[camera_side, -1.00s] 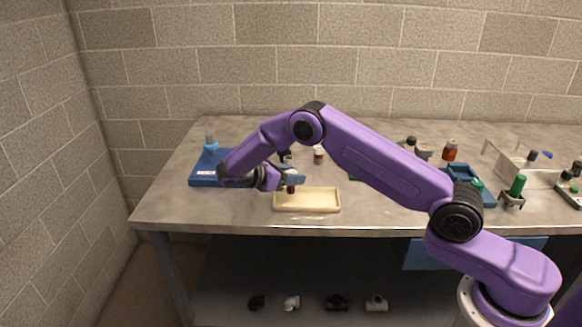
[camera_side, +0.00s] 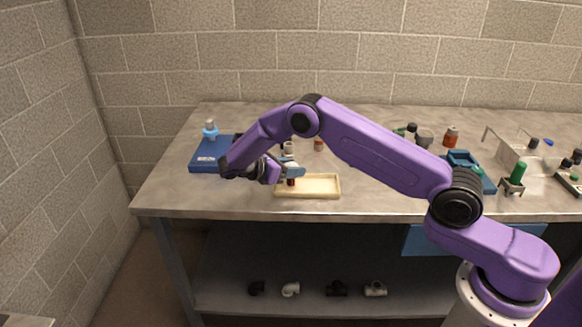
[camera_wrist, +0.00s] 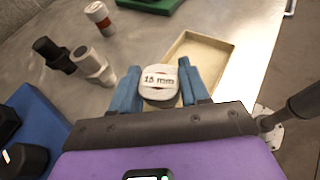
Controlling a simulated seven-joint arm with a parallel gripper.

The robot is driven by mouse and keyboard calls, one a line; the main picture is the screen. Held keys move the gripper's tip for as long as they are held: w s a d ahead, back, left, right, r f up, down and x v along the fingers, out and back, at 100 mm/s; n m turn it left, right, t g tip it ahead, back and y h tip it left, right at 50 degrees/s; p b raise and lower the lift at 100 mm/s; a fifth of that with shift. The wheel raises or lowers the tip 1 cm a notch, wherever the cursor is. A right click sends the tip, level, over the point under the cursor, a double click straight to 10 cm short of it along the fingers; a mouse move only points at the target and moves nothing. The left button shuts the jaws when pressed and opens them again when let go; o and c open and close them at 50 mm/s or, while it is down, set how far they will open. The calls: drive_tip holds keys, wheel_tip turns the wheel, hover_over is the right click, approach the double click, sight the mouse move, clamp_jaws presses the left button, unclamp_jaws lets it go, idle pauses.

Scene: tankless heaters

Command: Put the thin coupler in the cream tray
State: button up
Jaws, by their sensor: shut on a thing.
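My gripper (camera_wrist: 158,71) is shut on a coupler (camera_wrist: 159,84), its blue fingers on either side of it. The coupler's pale end faces the wrist camera and reads "15 mm". In the side view, my gripper (camera_side: 291,171) points down and the coupler's dark reddish-brown lower part (camera_side: 291,182) shows below it. The cream tray (camera_side: 326,196) is shallow and rectangular and looks empty. The coupler is at the tray's left end; whether it touches the floor cannot be told. The wrist view shows the tray (camera_wrist: 226,44) just beyond the fingers, partly hidden by them.
A blue base (camera_side: 203,158) lies at the table's left. Bare tabletop lies right of the tray.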

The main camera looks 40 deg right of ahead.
drive_tip(key=shift+f, duration=0.4)
drive_tip(key=o, duration=1.3)
drive_tip(key=v, duration=1.1)
drive_tip(key=s+a+r+t+y, duration=0.2)
drive_tip(key=s+a+r+y, duration=0.2)
drive_tip(key=s+r, duration=0.15)
drive_tip(key=s+d+r+m+y, duration=0.1)
drive_tip(key=s+d+y, duration=0.1)
drive_tip(key=s, duration=1)
drive_tip(key=s+d+r+m+y, duration=0.1)
drive_tip(key=s+d+y, duration=0.2)
drive_tip(key=s, duration=0.9)
drive_tip(key=s+d+r+m+y, duration=0.1)
drive_tip(key=s+d+m+y, duration=0.1)
drive_tip(key=s, duration=1)
drive_tip(key=shift+d+y, duration=0.25)
drive_tip(key=shift+y, duration=0.45)
drive_tip(key=shift+d+y, duration=0.25)
drive_tip(key=shift+y, duration=0.45)
